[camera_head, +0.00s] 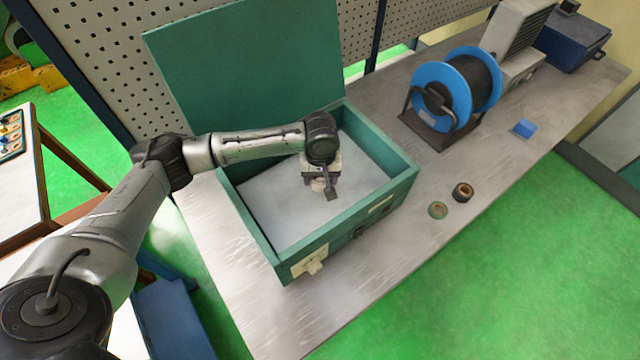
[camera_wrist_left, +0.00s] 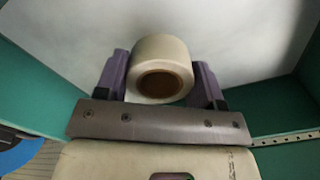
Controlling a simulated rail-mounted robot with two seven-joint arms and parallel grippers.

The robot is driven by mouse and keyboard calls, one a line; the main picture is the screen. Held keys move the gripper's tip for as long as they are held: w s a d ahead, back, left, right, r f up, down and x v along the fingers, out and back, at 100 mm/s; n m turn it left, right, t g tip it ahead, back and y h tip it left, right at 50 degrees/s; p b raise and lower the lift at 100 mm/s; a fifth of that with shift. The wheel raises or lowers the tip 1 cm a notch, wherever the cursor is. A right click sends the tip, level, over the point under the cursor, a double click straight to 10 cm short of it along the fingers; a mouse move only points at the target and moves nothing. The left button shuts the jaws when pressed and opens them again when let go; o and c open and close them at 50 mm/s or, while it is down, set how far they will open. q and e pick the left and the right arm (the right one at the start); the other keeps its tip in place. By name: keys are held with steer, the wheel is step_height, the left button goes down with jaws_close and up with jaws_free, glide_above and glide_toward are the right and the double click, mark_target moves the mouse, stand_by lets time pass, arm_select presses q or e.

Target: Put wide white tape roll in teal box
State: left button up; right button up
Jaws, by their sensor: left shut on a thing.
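The teal box (camera_head: 263,245) stands on the workbench with its lid tilted up at the back. My left gripper (camera_head: 326,188) is over the inside of the box, pointing down. In the left wrist view the left gripper (camera_wrist_left: 160,84) has its fingers on both sides of the wide white tape roll (camera_wrist_left: 160,50) and is shut on it. The roll's brown core faces the camera. Behind the roll is the pale box floor, with teal walls at both sides. In the head view the roll is mostly hidden by the gripper. My right gripper is not in view.
A blue cable reel (camera_head: 430,98) and a small blue block (camera_head: 524,128) are farther right. The bench's front right part is clear.

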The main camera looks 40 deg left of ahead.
mark_target(320, 185)
arm_select(q)
steer(key=shift+f, duration=2.05)
steer(key=o, duration=1)
steer(key=shift+f, duration=0.1)
steer(key=shift+c, duration=0.2)
step_height(320, 185, up, 12)
steer(key=shift+p, duration=0.35)
